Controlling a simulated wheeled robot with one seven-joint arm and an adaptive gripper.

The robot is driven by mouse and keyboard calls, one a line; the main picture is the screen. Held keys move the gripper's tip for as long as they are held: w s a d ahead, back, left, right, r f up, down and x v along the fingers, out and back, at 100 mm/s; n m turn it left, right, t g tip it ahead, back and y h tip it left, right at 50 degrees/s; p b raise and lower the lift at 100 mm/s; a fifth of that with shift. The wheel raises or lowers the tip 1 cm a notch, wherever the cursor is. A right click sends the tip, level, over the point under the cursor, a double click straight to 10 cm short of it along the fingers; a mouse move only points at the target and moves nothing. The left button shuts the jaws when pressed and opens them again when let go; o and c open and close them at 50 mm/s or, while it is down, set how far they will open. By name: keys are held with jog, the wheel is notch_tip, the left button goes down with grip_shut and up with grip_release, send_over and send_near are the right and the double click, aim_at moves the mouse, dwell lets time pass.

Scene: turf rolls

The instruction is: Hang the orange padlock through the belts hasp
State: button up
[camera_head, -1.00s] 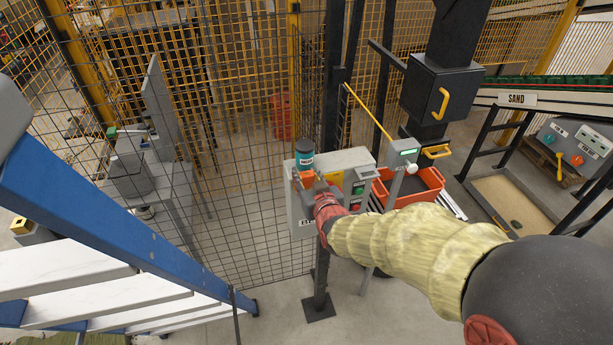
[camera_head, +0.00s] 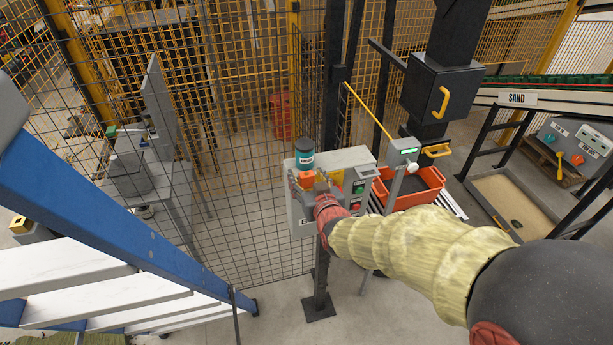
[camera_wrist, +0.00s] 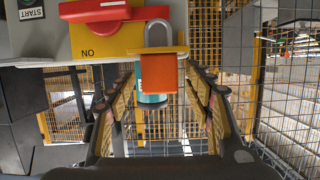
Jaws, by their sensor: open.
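The orange padlock (camera_wrist: 161,74) shows in the wrist view with its grey shackle (camera_wrist: 157,30) pointing toward the red handle (camera_wrist: 100,12) on a yellow plate (camera_wrist: 115,38). I cannot tell whether the shackle passes through a hasp hole. My gripper (camera_wrist: 165,98) is open, with one finger on each side of the padlock and gaps between. In the head view the padlock (camera_head: 306,178) is a small orange patch at the grey control box (camera_head: 300,212), beside my gripper (camera_head: 322,188). My wrist hides part of the box face.
A teal can (camera_head: 304,153) stands on the box, close behind the padlock. Mesh fencing (camera_head: 225,170) is behind; a blue ladder (camera_head: 110,225) is at left.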

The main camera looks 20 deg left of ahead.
jog(key=v, duration=1.1)
jog(key=shift+s+r, duration=0.15)
jog(key=shift+s, duration=0.1)
jog(key=s+d+f+g+h+b, duration=0.1)
jog(key=s+d+f+g+h, duration=0.4)
jog(key=s+d+f, duration=0.4)
jog(key=s+d+r+m+h+b, duration=0.1)
jog(key=s+d+r+m+b, duration=0.1)
jog(key=s+d, duration=0.2)
jog(key=s+d+r+m+g+h+b, duration=0.1)
jog(key=s+d+m+b, duration=0.1)
jog(key=d, duration=0.8)
jog(key=s+d+r+m+b, duration=0.2)
jog(key=s+d, duration=0.3)
jog(key=d, duration=0.3)
jog(key=shift+s+r+g+h+b, duration=0.3)
jog(key=shift+r+g+h+b, duration=0.1)
jog(key=shift+b, duration=0.2)
